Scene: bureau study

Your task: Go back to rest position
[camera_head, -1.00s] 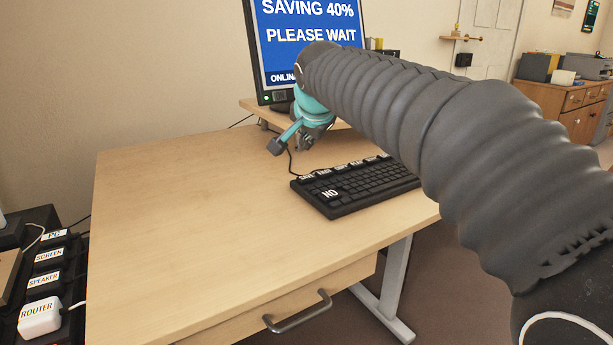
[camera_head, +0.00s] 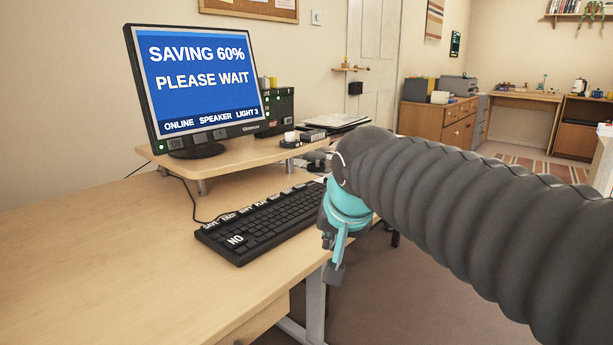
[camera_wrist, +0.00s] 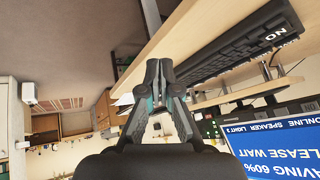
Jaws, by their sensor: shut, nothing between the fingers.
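My gripper (camera_head: 334,268) hangs at the end of my dark ribbed arm, just right of the desk's edge in the head view. It points down, and its fingers are shut with nothing between them. In the wrist view my gripper (camera_wrist: 159,70) shows with its fingertips together. The black keyboard (camera_head: 268,222) lies on the desk (camera_head: 110,265), to the left of my gripper and apart from it. The monitor (camera_head: 200,80) reads "SAVING 60% PLEASE WAIT" and "ONLINE SPEAKER LIGHT 3".
A raised shelf (camera_head: 225,158) on the desk carries the monitor and small items. A wooden cabinet (camera_head: 430,119) with printers stands at the back. Carpeted floor (camera_head: 415,285) is open right of the desk, partly hidden by my arm.

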